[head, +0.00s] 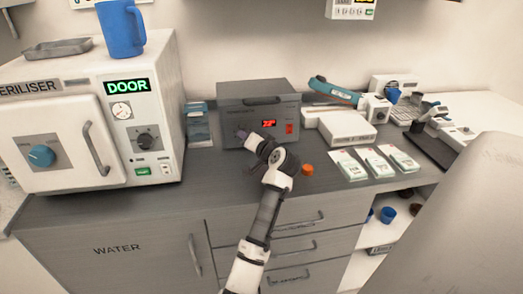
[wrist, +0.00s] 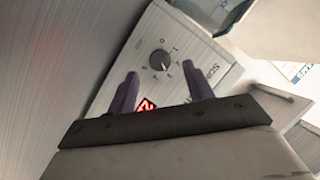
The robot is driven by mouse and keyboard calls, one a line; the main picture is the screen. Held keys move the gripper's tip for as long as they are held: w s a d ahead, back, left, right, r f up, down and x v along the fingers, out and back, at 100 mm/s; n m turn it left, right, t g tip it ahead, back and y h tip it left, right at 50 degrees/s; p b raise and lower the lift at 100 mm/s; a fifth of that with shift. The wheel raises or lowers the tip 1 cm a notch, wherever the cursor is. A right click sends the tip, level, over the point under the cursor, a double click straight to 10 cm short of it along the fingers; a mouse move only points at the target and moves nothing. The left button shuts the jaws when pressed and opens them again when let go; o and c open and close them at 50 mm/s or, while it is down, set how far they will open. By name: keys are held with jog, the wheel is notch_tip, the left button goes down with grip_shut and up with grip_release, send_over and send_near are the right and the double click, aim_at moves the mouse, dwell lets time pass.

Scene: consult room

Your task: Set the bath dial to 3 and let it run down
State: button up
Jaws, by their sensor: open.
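The bath (head: 258,98) is a dark grey box with a handle on top, standing on the counter against the wall. Its front has a lit red display (head: 269,123) and a red switch (head: 289,128). In the wrist view the bath dial (wrist: 160,60) is a small dark round knob with marks around it on a pale panel. I cannot read its setting. The red display (wrist: 146,105) is partly hidden by my gripper. My gripper (head: 243,135) has purple fingers and is open in front of the bath's left front. In the wrist view the fingers (wrist: 160,70) lie either side of the dial, with nothing held.
A white steriliser (head: 60,130) with a DOOR display stands to the left, bearing a blue mug (head: 121,28) and tray (head: 58,48). An orange cap (head: 307,169) lies on the counter right of my arm. White boxes (head: 345,128) and packets (head: 380,160) fill the right side.

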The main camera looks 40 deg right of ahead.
jog(key=b+v, duration=0.2)
jog(key=v, duration=0.8)
